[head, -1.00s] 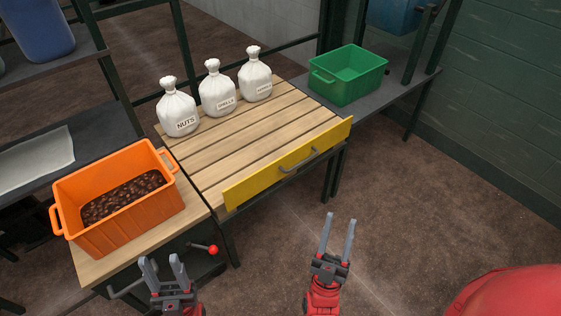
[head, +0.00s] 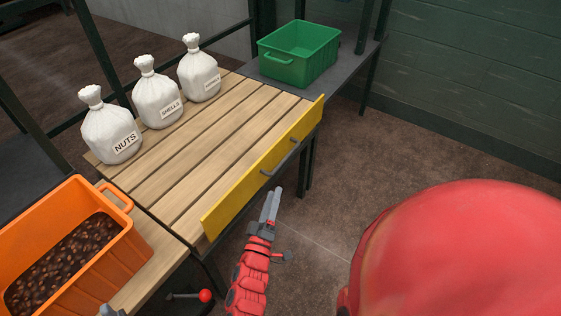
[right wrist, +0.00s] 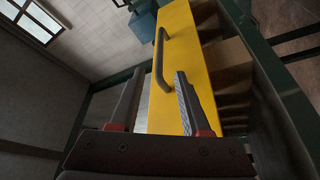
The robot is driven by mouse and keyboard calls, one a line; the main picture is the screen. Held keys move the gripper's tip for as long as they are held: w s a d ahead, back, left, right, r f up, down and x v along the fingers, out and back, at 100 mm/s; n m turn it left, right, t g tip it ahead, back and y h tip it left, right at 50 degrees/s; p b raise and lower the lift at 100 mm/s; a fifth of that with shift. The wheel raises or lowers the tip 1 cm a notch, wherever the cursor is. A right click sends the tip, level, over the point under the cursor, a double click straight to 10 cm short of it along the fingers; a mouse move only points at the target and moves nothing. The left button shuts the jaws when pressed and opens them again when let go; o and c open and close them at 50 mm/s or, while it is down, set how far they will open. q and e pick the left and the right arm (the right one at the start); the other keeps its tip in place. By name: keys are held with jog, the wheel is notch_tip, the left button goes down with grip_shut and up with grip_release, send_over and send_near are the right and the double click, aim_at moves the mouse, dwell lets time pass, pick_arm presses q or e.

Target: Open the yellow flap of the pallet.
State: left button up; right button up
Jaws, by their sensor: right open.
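The yellow flap (head: 245,185) stands along the front edge of the slatted wooden pallet (head: 190,152), rising a little above the slats. Its grey bar handle (head: 281,158) is on the outer face; the flap (right wrist: 208,70) and handle (right wrist: 160,62) also show in the right wrist view. My right gripper (head: 271,204) is open and empty, just in front of and below the handle. In the right wrist view, the handle appears between the spread fingers (right wrist: 158,88), beyond their tips; I see no contact. Only a grey tip of my left gripper (head: 110,311) shows at the bottom edge.
Three white sacks (head: 158,95) stand at the pallet's back edge. An orange crate (head: 125,250) of brown contents is at left. A green crate (head: 300,55) sits on a dark shelf at the back right. A red-knobbed lever (head: 205,295) sticks out below the pallet.

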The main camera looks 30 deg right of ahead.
aim_at(283, 161)
jog(key=b+x, duration=0.1)
jog(key=x, duration=1.1)
jog(key=shift+w+d, duration=0.1)
jog(key=shift+w, duration=0.1)
grip_shut()
dwell(0.8)
